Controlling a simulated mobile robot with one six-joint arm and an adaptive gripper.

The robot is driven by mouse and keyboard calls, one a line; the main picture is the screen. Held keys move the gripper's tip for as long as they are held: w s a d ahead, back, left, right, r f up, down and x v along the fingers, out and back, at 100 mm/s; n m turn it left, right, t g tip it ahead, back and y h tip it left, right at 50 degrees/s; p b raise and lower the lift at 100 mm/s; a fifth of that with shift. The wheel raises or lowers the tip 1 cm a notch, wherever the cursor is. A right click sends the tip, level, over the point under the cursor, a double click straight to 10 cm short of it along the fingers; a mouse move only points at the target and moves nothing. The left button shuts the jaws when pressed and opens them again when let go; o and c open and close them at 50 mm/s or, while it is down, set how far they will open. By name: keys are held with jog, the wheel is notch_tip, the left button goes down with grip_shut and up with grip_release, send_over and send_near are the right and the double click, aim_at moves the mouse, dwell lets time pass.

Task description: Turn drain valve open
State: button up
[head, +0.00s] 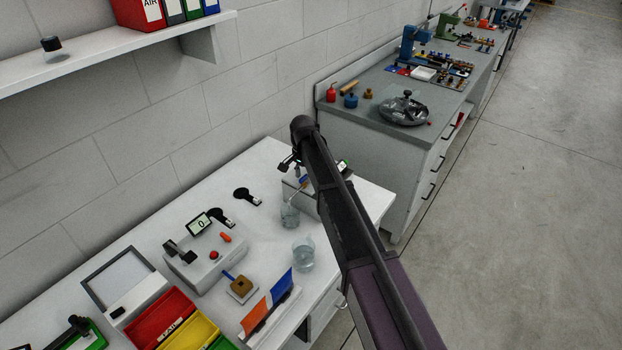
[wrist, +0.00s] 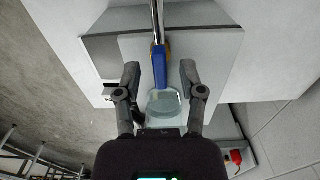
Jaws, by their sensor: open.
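My gripper (wrist: 160,72) is open, with one finger on each side of a blue part (wrist: 160,66) on a thin metal rod (wrist: 157,20). Gaps show between the blue part and both fingers, as seen in the wrist view. A clear glass beaker (wrist: 163,103) shows just below the blue part in that view. I cannot make out a drain valve for certain in either view.
A second beaker (head: 303,256) stands nearer on the white bench (head: 335,205). A grey box with a display (head: 200,222), coloured bins (head: 162,318) and small holders crowd the left. A wall shelf (head: 110,45) is above. A grey workbench (head: 385,95) stands beyond; the floor (head: 530,180) at right is clear.

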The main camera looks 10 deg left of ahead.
aim_at(304, 177)
jog(key=shift+n, duration=0.4)
jog(key=n, duration=0.3)
jog(key=shift+n, duration=0.3)
jog(key=n, duration=0.4)
jog(key=shift+n, duration=0.4)
jog(key=n, duration=0.4)
jog(key=shift+n, duration=0.3)
jog(key=n, duration=0.4)
notch_tip(304, 177, up, 14)
jog(key=p, duration=1.4)
jog(key=s+d+f+m+b, duration=0.2)
jog(key=s+d+f+b, duration=0.2)
jog(key=d, duration=0.5)
jog(key=s+d+f+m+b, duration=0.3)
jog(key=s+d+f+b, duration=0.1)
jog(key=d, duration=0.6)
jog(key=s+d+f+m+b, duration=0.3)
jog(key=d+f+b, duration=0.3)
jog(key=d, duration=0.3)
jog(key=shift+s+d+f, duration=0.2)
jog(key=shift+s, duration=0.25)
